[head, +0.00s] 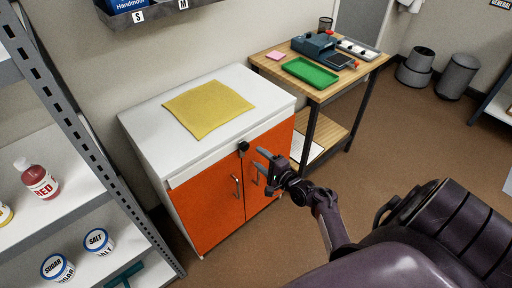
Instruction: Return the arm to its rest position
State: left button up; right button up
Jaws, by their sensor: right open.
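My right gripper (262,164) is open and empty. It shows in front of the orange-doored cabinet (205,207), near the cabinet's right door and below its white top. My right arm runs from it to the lower right of the view. My left gripper is out of view. No pipette can be made out in this view.
A yellow cloth (208,107) lies on the cabinet top. A wooden table (275,70) behind it carries a green tray (310,72) and a dark blue device (315,45). A metal shelf (85,140) stands at the left. Brown floor (410,140) is clear at right.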

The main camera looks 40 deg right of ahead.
dwell(0.5)
jog(key=s+a+f+n+g, duration=0.3)
jog(key=s+a+f, duration=0.15)
jog(key=f, duration=0.35)
jog(key=s+a+f+n+g, duration=0.25)
jog(key=s+a+f, duration=0.2)
jog(key=f, duration=0.35)
jog(key=s+a+f+n+g, duration=0.3)
jog(key=s+f+n, duration=0.15)
jog(key=f, duration=0.35)
jog(key=s+a+f+n+g, duration=0.1)
jog(key=s+f+n, duration=0.3)
jog(key=s, duration=0.6)
jog(key=s+a+f+n+g, duration=0.1)
jog(key=s+f+n+g, duration=0.2)
jog(key=s, duration=0.7)
jog(key=s+a+f+n+g+h, duration=0.1)
jog(key=s+a+f+n+g, duration=0.1)
jog(key=s, duration=0.8)
notch_tip(320, 180, down, 4)
jog(key=n+g, duration=0.1)
jog(key=n, duration=0.1)
jog(key=shift+s+r+n, duration=0.15)
jog(key=shift+r+n, duration=0.05)
jog(key=shift+n, duration=0.1)
